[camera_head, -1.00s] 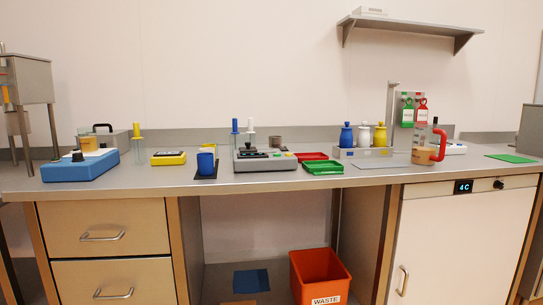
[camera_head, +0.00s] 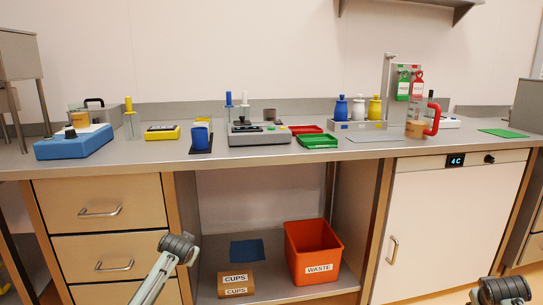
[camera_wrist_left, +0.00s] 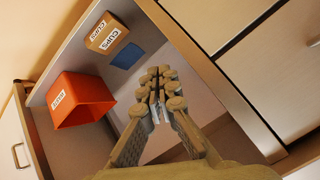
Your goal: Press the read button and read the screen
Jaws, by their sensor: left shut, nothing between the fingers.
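A grey instrument (camera_head: 258,138) with dark parts on top and a small green spot at its right end stands mid-bench. A yellow device (camera_head: 162,133) with a dark display stands to its left. A blue device (camera_head: 74,142) with a black knob stands farther left. I cannot tell which part is the read button, and no screen text on these is legible. My left gripper (camera_wrist_left: 158,92) is shut and empty in the left wrist view, in front of the open space under the bench, away from the bench-top devices.
An orange waste bin (camera_head: 313,252) and a cups box (camera_head: 236,284) stand under the bench. A blue cup (camera_head: 201,134), red tray (camera_head: 306,130), green tray (camera_head: 317,142), bottles (camera_head: 357,108) and a red-handled jug (camera_head: 416,126) are on the bench. A cabinet display (camera_head: 455,161) reads 4C.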

